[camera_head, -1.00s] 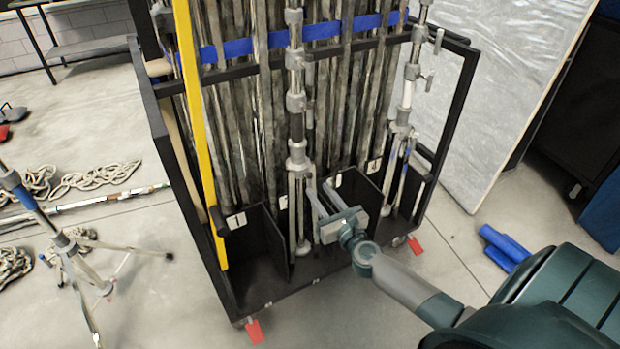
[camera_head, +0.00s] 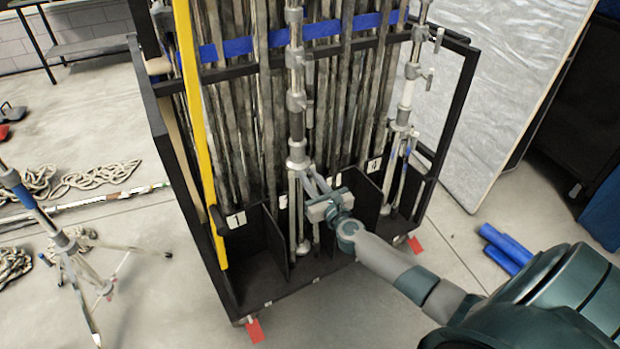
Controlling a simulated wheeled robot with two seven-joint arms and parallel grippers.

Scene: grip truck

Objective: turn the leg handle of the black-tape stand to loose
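The black-tape stand (camera_head: 296,126) stands upright in the middle of the cart, a grey metal stand with a black band on its column. Its collar (camera_head: 297,157) and folded legs (camera_head: 293,215) are low down, in a front compartment. My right gripper (camera_head: 308,177) reaches in from the lower right, with its fingers just right of the collar and in front of the upper legs. The two fingers look apart. The leg handle is too small and covered to make out, and contact with it cannot be told. My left gripper is not in view.
The black cart (camera_head: 226,296) holds several grey poles behind a blue strap (camera_head: 238,47) and a yellow bar (camera_head: 190,100). Another stand (camera_head: 407,95) stands at its right. A blue-taped tripod (camera_head: 62,240) and rope (camera_head: 95,180) are on the floor at left.

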